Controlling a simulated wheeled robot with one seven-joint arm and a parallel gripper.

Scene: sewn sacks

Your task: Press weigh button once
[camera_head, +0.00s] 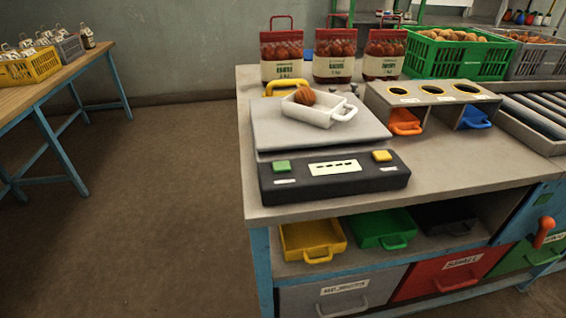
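A weighing scale with a flat grey platform (285,135) and a black front panel (335,184) stands at the front left of the workbench. The panel carries a green button (282,166) at left, a yellow button (382,156) at right and a pale display (335,167) showing dashes between them. Small labels lie below the buttons, too small to read, so I cannot tell which is the weigh button. A white handled tray (322,113) rests on the platform with one round brown-orange item (305,96) in it. My gripper is not in view.
Filled red sacks (282,57), a green crate (450,58) and a stand with three holes (430,95) occupy the bench behind and right. Coloured trays (312,240) sit on the shelf below. The bench top right of the scale (455,165) is clear.

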